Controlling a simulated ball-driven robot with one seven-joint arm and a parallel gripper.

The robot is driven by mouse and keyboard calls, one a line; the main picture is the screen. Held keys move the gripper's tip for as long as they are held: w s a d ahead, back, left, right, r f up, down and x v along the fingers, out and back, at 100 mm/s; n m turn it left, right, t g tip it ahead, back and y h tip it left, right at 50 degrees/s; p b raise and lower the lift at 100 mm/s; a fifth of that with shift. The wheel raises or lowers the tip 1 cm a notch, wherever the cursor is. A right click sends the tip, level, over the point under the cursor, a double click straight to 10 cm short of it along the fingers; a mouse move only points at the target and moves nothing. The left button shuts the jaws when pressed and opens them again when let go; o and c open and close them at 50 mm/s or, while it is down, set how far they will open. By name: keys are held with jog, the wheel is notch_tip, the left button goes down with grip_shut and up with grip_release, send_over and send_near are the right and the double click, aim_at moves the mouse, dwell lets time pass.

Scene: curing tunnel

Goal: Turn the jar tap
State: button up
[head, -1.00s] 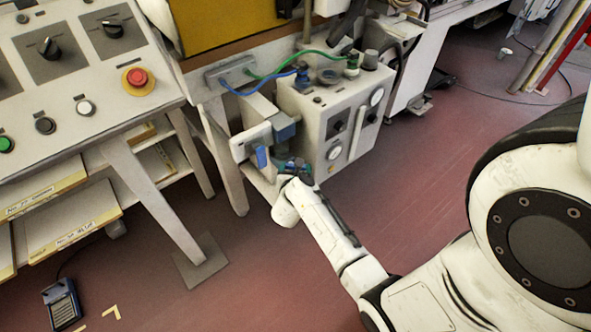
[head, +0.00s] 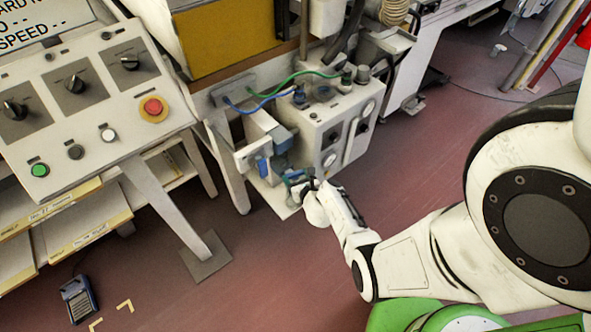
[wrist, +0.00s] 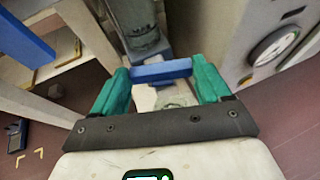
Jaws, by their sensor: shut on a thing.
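The tap's blue lever (wrist: 161,71) lies crosswise between the two teal fingers of my gripper (wrist: 162,86) in the wrist view. The fingers are shut on it, one at each end. The greyish see-through jar (wrist: 138,25) is just beyond the lever. In the head view, my gripper (head: 297,179) is low beside the white gauge cabinet, close below the blue-grey jar (head: 281,140). My wrist hides most of the tap there.
The white cabinet (head: 335,118) with gauges and knobs stands right of the jar. Blue and green hoses run above it. A control panel (head: 95,90) stands further left. Red floor at right is open.

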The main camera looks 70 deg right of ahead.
jog(key=shift+s+d+r+n+t+y+p, duration=0.15)
jog(key=shift+d+n+t+y+p, duration=0.15)
jog(key=shift+n+t+y, duration=0.9)
jog(key=shift+n+y, duration=0.1)
jog(key=shift+n, duration=0.2)
jog(key=shift+s, duration=0.1)
jog(key=o, duration=1)
jog(key=p+v, duration=0.3)
jog(key=v, duration=0.7)
jog(key=shift+s, duration=0.4)
